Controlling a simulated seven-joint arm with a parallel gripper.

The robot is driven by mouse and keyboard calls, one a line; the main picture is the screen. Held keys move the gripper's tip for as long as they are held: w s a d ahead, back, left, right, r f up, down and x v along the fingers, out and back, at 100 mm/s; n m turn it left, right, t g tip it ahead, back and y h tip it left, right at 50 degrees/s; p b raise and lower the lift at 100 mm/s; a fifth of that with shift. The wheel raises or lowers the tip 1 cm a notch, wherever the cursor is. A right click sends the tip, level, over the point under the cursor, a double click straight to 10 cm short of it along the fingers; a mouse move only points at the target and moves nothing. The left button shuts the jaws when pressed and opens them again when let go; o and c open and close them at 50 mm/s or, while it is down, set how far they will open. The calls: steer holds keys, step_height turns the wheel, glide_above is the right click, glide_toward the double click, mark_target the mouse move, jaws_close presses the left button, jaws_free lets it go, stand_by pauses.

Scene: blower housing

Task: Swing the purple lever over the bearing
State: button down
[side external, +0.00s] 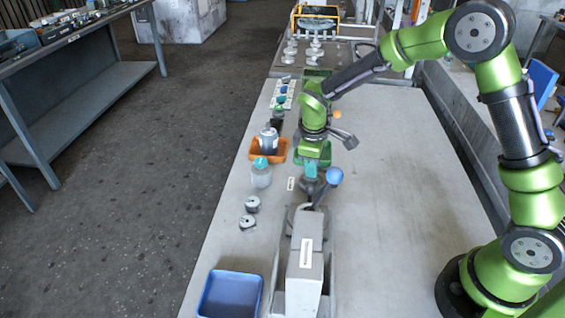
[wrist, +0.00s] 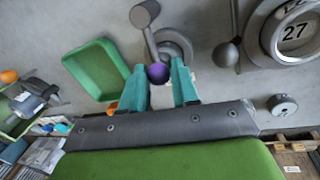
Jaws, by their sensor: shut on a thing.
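The purple lever's round knob (wrist: 158,73) shows between the two teal fingers in the wrist view. Its grey arm (wrist: 151,42) runs up the picture from the knob to a grey cylindrical end. A round grey base (wrist: 174,46) lies just right of this arm; I cannot tell whether it is the bearing. My gripper (wrist: 160,88) is shut on the knob. In the side view, my gripper (side external: 311,174) points down at the grey fixture, and the purple knob is hidden there.
A large grey ring marked 27 (wrist: 270,37) and a grey ball-ended handle (wrist: 226,54) lie to the right. A green tray (wrist: 95,42) is left of the fingers. A blue ball (side external: 334,176) stands close beside my gripper. A blue bin (side external: 230,274) is at the front.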

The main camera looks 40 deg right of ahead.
stand_by(0.4)
steer(key=c, duration=0.9)
jaws_free()
steer(key=a+r, duration=0.1)
steer(key=r, duration=0.4)
steer(key=s+r, duration=0.1)
steer(key=r, duration=0.5)
steer(key=s+a+r, duration=0.1)
steer(key=r, duration=0.4)
steer(key=shift+a+r, duration=0.3)
steer(key=shift+a, duration=0.05)
steer(key=shift+w, duration=0.1)
